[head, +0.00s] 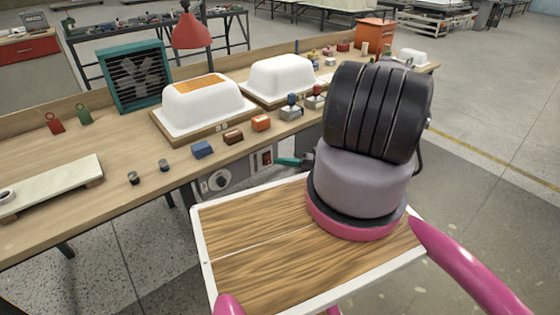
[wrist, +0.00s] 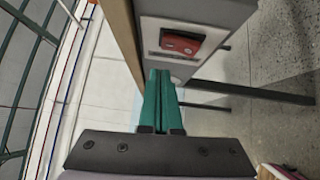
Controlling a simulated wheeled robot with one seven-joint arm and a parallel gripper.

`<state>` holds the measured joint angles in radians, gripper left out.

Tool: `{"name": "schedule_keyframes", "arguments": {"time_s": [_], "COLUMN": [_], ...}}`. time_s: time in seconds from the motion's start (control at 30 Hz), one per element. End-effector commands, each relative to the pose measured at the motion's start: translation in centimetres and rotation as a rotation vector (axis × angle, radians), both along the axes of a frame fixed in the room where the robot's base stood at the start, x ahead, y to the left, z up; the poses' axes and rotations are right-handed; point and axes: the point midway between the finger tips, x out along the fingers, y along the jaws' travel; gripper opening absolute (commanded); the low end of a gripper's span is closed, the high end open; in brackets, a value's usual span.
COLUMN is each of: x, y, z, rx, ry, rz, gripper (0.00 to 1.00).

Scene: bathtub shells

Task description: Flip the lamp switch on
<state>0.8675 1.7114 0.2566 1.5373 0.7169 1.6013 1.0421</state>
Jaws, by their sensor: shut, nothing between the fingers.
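A red rocker switch (head: 266,158) sits in a pale plate on the grey control box (head: 238,178) under the workbench's front edge. The wrist view shows the switch (wrist: 181,43) close up, just beyond and slightly right of the fingertips. My gripper (head: 279,161) has teal fingers, shut together and empty, with their tips just right of the switch in the head view. The fingers (wrist: 158,75) point at the box's face in the wrist view; I cannot tell whether they touch it. The red lamp shade (head: 191,32) hangs above the bench; no glow is clear.
The wooden bench (head: 120,165) carries white tub shells (head: 204,104), (head: 283,77), small coloured blocks (head: 203,149) and a teal fan heater (head: 134,75). A round dial (head: 219,181) is on the same box. My wood-topped tray is in front of the box.

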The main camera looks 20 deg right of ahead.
Motion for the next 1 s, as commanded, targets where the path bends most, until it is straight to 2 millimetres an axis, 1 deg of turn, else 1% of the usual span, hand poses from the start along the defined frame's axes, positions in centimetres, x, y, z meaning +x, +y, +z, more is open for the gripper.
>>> {"name": "schedule_keyframes", "arguments": {"time_s": [0.03, 0.1, 0.3, 0.43, 0.63, 1.0], "x": [-0.6, -1.4, -3.5, -4.5, -5.1, -5.2], "y": [-0.3, -2.1, -5.9, -7.5, -8.7, -8.7], "z": [0.2, 0.3, 0.8, 0.9, 1.1, 1.1], "rx": [0.0, -0.003, 0.0, 0.0, 0.001, 0.001], "ry": [0.001, -0.001, 0.0, 0.0, 0.0, -0.001], "rz": [0.001, -0.002, -0.002, -0.001, 0.0, 0.001], "gripper": [0.0, 0.0, 0.0, 0.0, 0.0, 0.0]}}
